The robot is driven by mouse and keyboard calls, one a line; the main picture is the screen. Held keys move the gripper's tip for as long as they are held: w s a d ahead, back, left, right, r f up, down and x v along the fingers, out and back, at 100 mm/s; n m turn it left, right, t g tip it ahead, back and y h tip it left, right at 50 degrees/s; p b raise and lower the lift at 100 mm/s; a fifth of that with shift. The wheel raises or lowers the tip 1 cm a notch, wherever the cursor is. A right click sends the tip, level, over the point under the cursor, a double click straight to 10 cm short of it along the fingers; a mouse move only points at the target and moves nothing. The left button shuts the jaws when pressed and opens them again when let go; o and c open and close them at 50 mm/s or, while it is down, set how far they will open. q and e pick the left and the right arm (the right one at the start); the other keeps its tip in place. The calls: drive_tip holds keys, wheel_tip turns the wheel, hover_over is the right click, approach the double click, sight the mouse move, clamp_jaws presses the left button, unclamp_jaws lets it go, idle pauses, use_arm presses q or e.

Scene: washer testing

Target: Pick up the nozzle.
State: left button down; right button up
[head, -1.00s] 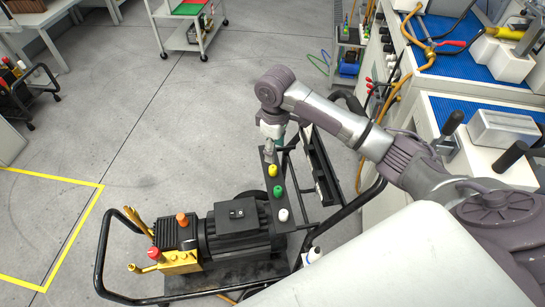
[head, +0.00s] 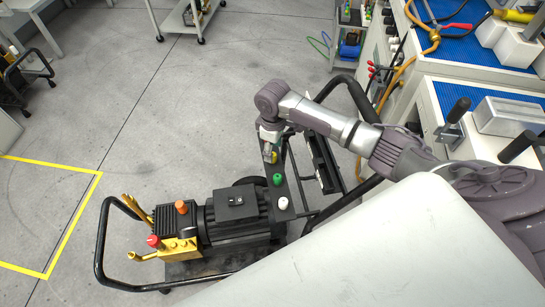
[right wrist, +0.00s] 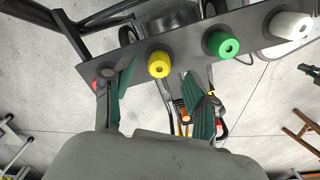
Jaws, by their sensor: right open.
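Several coloured nozzles sit in a row on the dark plate of the washer cart. The yellow nozzle (head: 274,157) is partly covered by my gripper in the head view. The green nozzle (head: 277,180) and white nozzle (head: 283,203) follow it. My right gripper (head: 269,147) is open and empty at the yellow end of the plate. In the right wrist view the yellow nozzle (right wrist: 158,64) shows between the two open fingers, just ahead of their tips. A red nozzle (right wrist: 96,85) is mostly hidden behind the left finger. My left gripper is out of view.
The washer's black motor (head: 237,212) and yellow pump (head: 176,248) stand left of the plate, with a black tube frame (head: 100,240) around them. A workbench with blue mats (head: 470,95) is on the right. Open grey floor lies to the left.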

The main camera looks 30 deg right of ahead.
wheel_tip(320, 180, down, 4)
drive_tip(key=shift+w+a+r, duration=0.1)
drive_tip(key=shift+w+r, duration=0.05)
clamp_jaws()
drive_tip(key=shift+r, duration=0.15)
